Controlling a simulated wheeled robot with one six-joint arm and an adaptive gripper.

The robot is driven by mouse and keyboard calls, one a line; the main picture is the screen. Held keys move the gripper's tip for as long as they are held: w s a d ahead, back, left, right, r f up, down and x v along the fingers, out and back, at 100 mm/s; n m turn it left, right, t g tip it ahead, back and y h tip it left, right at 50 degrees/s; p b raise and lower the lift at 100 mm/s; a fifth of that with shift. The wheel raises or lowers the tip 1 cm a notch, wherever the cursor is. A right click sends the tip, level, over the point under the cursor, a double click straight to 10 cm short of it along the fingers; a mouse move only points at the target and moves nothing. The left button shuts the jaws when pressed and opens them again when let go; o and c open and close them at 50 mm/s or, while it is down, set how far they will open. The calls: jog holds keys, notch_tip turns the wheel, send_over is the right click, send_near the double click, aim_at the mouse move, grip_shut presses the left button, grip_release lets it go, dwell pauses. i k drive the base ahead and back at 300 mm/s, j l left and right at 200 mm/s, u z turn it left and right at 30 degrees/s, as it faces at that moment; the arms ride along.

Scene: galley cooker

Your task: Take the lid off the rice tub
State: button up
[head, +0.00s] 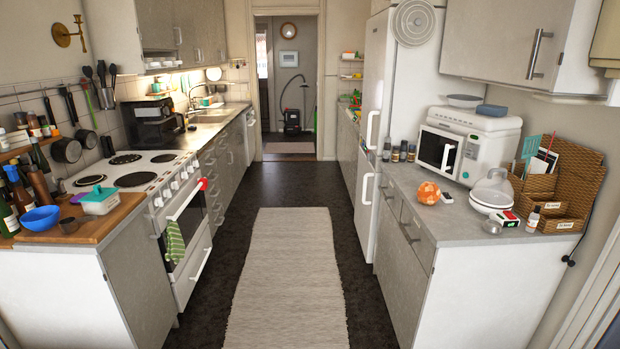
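A small pale tub (100,207) with a teal lid (99,194) stands on the wooden worktop at the left, near its right edge. It looks like the rice tub, but any label is too small to read. The lid appears to sit on top of the tub, so its contents are hidden. My gripper is not in view.
The white cooker (148,185) is just behind. The aisle with a pale rug (287,275) is clear. A microwave (452,147) stands right.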

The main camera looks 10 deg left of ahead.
aim_at(99, 194)
jog(key=i+l+u, duration=0.1)
jog(key=i, duration=0.55)
jog(key=i+l+u, duration=0.1)
jog(key=i, duration=0.55)
jog(key=i+u, duration=0.4)
jog(key=i+l+u, duration=0.2)
jog(key=u, duration=0.25)
jog(key=i+l+u, duration=0.25)
jog(key=u, duration=0.15)
jog(key=i+l+u, duration=0.25)
jog(key=u, duration=0.15)
jog(key=i+l+u, duration=0.4)
jog(key=l, duration=0.2)
jog(key=k, duration=0.1)
